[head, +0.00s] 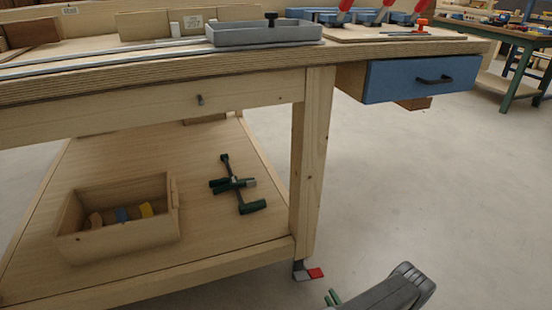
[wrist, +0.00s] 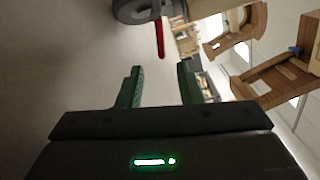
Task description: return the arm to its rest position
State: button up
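My gripper (wrist: 160,66) shows in the wrist view with its two green fingers apart and nothing between them. In the head view, a dark grey part of my arm reaches in at the bottom right, low over the floor. A small green piece beside it, at the bottom edge, looks like a finger of my gripper (head: 333,297); the rest is cut off or hidden. The gripper is near the foot of the workbench leg (head: 311,165). A caster wheel (wrist: 133,10) with a red pedal (wrist: 159,38) shows beyond the fingers in the wrist view.
The wooden workbench (head: 150,82) fills the left and middle. Its lower shelf (head: 100,160) carries a wooden box (head: 120,240) with small blocks and a dark green clamp (head: 236,184). A blue drawer (head: 420,79) hangs under the top. Clear floor (head: 460,190) lies to the right.

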aim_at(318, 274)
jog(key=shift+v, duration=0.9)
jog(key=b+x, duration=0.2)
jog(key=x, duration=1.1)
jog(key=shift+w+a+f, duration=0.15)
jog(key=shift+w+a, duration=0.05)
jog(key=shift+w, duration=0.15)
jog(key=shift+d+r+n, duration=0.1)
jog(key=shift+r+n, duration=0.15)
jog(key=shift+n, duration=0.15)
jog(key=shift+r+n, duration=0.4)
jog(key=shift+n, duration=0.5)
